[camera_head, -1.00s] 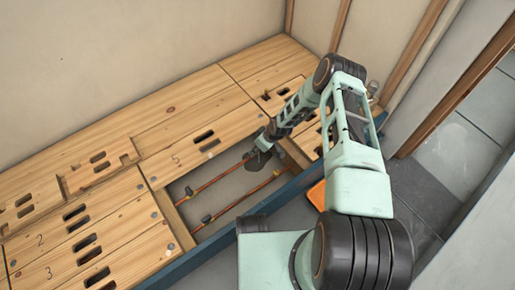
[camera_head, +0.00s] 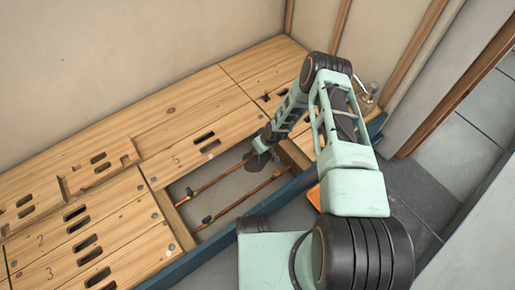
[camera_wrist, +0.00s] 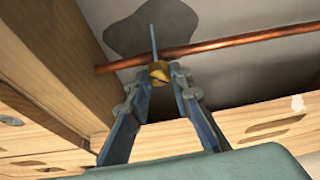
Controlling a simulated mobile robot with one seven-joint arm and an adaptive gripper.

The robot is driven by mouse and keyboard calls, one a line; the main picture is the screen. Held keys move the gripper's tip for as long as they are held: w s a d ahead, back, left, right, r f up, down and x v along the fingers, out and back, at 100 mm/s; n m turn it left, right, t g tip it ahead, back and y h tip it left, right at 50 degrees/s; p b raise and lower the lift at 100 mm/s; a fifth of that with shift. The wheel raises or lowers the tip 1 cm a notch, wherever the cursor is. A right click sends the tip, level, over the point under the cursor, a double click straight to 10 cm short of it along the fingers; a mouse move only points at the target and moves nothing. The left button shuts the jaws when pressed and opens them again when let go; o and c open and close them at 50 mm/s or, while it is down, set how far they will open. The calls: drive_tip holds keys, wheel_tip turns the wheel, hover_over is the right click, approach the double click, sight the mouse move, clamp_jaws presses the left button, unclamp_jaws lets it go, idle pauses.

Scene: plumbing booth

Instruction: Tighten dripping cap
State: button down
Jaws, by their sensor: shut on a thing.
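A brass cap (camera_wrist: 158,72) sits at a copper pipe (camera_wrist: 220,46) in the wrist view. A thin blue streak (camera_wrist: 153,42), which looks like water, extends from the cap across the pipe. My gripper (camera_wrist: 166,75) has its two fingertips on either side of the cap and is shut on it. A dark wet-looking patch (camera_wrist: 150,25) lies on the grey surface beyond the pipe. In the head view my gripper (camera_head: 262,147) reaches into the open floor bay, and the patch (camera_head: 256,163) lies beside it. The cap is hidden there.
Two copper pipes (camera_head: 228,177) with small dark fittings (camera_head: 207,218) run through the open bay. Wooden slotted panels (camera_head: 100,205) surround it, with a blue beam (camera_head: 215,250) along the front. An orange object (camera_head: 314,196) lies right of the beam. A metal tap-like fitting (camera_head: 367,92) stands behind my arm.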

drive_tip(key=m+h, duration=0.1)
drive_tip(key=m, duration=0.1)
drive_tip(key=m+t, duration=0.1)
drive_tip(key=m, duration=0.2)
drive_tip(key=shift+a+h, duration=0.2)
drive_tip(key=shift+h, duration=0.2)
drive_tip(key=shift+m+h, duration=0.8)
drive_tip(key=shift+m, duration=1.5)
drive_tip(key=c, duration=1.7)
unclamp_jaws()
drive_tip(key=shift+c, duration=0.2)
drive_tip(key=v, duration=1.2)
drive_tip(key=shift+a, duration=0.1)
